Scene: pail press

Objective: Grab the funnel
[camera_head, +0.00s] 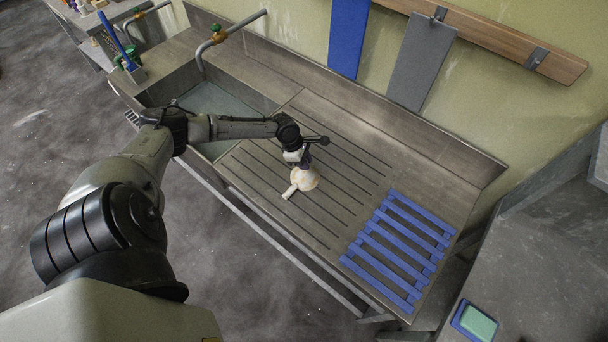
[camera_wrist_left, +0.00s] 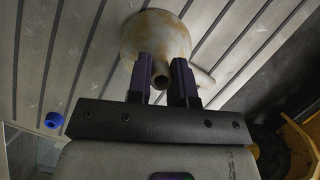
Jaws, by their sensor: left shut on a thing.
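The funnel (camera_head: 304,180) is a small cream-white cone with brownish stains. It is on or just over the grooved drainboard, with its wide side down and its spout up; I cannot tell if it touches the board. A short handle-like tab sticks out from its side. In the left wrist view the funnel (camera_wrist_left: 157,35) is at the top middle. My left gripper (camera_head: 302,163) is over it, and its dark fingers (camera_wrist_left: 161,75) are shut on the spout, one on each side. My right gripper is not in view.
The grooved drainboard (camera_head: 262,182) has free room around the funnel. A blue slatted rack (camera_head: 400,250) lies at its right end. The sink basin (camera_head: 205,100) and brass tap (camera_head: 218,34) are at the left. A green sponge (camera_head: 479,323) lies at lower right.

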